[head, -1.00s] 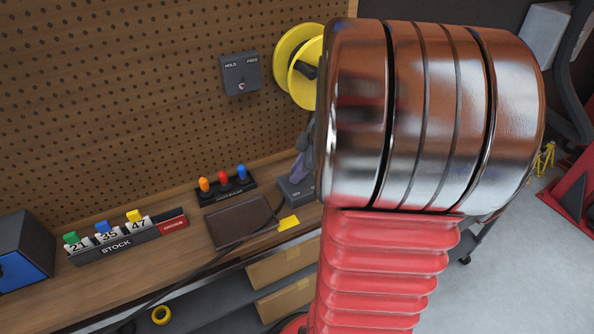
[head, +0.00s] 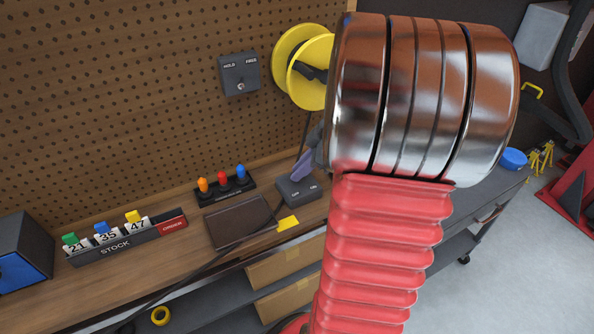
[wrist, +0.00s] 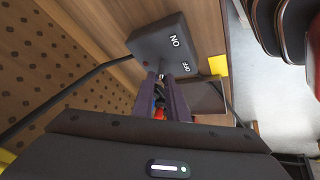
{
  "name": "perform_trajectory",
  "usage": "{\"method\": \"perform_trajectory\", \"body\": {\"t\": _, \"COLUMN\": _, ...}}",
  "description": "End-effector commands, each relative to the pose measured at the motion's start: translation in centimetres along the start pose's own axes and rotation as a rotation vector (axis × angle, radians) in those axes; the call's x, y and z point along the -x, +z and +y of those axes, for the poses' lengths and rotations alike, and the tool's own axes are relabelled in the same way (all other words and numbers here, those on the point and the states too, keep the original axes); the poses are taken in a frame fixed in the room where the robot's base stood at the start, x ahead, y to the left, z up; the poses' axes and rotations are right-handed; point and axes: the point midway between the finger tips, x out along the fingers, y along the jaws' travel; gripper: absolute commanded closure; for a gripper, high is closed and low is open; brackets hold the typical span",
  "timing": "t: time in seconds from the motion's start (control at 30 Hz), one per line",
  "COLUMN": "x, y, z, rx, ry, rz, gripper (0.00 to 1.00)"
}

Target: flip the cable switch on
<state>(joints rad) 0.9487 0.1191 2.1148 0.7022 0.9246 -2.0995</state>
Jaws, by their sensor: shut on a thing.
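The cable switch (head: 299,194) is a dark grey box with OFF and ON labels, lying on the wooden bench. In the wrist view the box (wrist: 160,38) lies just beyond my fingertips, with ON farther away and OFF nearer the yellow note. My gripper (head: 300,172) points down at the box with its purple-grey fingers. In the wrist view my gripper (wrist: 167,80) is closed at a small metal lever (wrist: 160,75) at the box's edge. The fingers hide most of the lever, so I cannot tell which way it leans.
Coloured levers (head: 224,182) stand behind the pad. A HOLD/FREE box (head: 239,74) and a yellow reel (head: 303,66) hang on the pegboard. A black cable crosses the bench.

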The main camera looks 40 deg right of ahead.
Motion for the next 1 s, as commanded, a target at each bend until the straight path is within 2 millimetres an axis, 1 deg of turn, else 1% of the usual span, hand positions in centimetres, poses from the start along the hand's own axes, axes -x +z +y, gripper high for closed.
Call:
{"method": "perform_trajectory", "body": {"t": 0.03, "x": 0.1, "y": 0.4, "z": 0.2, "rx": -0.017, "ry": -0.012, "rz": 0.024, "gripper": 1.0}}
{"method": "perform_trajectory", "body": {"t": 0.6, "x": 0.3, "y": 2.7, "z": 1.6, "rx": -0.189, "ry": -0.201, "rz": 0.377, "gripper": 1.0}}
{"method": "perform_trajectory", "body": {"t": 0.8, "x": 0.2, "y": 3.3, "z": 1.9, "rx": -0.235, "ry": -0.251, "rz": 0.472, "gripper": 1.0}}
{"method": "perform_trajectory", "body": {"t": 1.0, "x": 0.1, "y": 3.7, "z": 2.0, "rx": -0.262, "ry": -0.281, "rz": 0.528, "gripper": 1.0}}
